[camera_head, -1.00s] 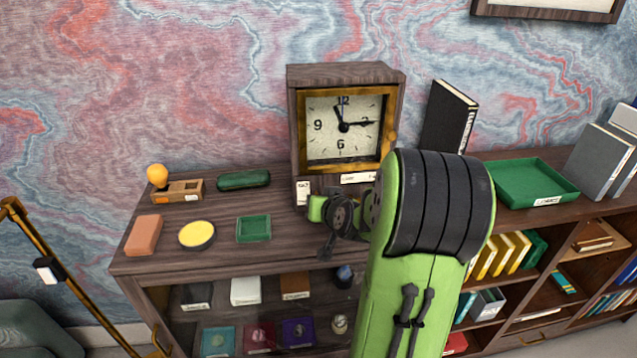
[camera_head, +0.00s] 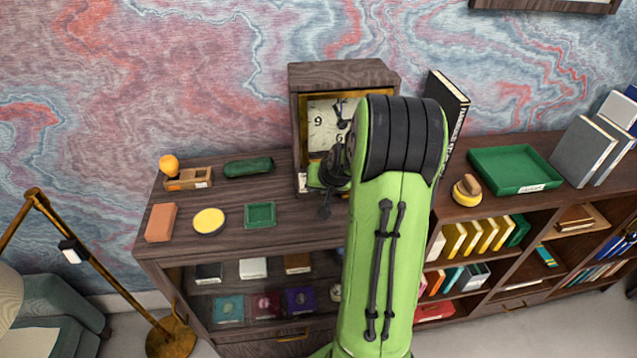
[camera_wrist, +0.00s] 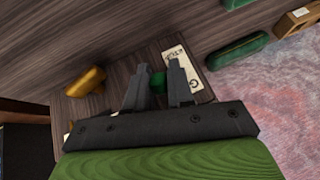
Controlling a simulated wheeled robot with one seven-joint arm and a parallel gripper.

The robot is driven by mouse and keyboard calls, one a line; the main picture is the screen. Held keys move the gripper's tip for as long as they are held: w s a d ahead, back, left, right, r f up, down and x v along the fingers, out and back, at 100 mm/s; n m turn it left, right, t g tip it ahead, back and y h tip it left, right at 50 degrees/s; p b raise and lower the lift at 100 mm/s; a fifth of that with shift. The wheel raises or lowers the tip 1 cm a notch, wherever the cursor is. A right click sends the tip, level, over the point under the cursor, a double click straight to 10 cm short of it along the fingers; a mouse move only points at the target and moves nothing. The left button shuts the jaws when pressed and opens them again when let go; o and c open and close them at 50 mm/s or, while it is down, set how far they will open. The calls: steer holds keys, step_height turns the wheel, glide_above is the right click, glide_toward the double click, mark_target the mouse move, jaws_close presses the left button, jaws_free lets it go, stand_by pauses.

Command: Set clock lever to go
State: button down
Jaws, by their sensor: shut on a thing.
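The wooden clock (camera_head: 343,74) with a brass-framed pale face stands at the back of the desk, its face partly covered by my arm. In the wrist view, my gripper (camera_wrist: 158,68) is closed around a small green piece (camera_wrist: 157,82), which looks like the lever's knob. Most of it is hidden between the fingers. A white label (camera_wrist: 180,66) with dark lettering, partly behind the right finger, lies beside it. In the head view my arm hides the fingertips and the lever, so I cannot tell the lever's position there.
A green tray (camera_head: 513,168), a brass-coloured knobbed object (camera_head: 467,190) and a black book (camera_head: 446,108) are right of my arm. Left of the clock are a green case (camera_head: 248,167), a yellow round dish (camera_head: 209,221) and a small green tray (camera_head: 260,214). A floor lamp (camera_head: 90,260) stands at left.

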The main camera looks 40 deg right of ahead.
steer(key=shift+w+r, duration=0.1)
steer(key=shift+r, duration=0.05)
steer(key=c, duration=1)
jaws_free()
steer(key=v, duration=1.5)
steer(key=shift+s+r+b, duration=0.15)
steer(key=shift+s+b, duration=0.15)
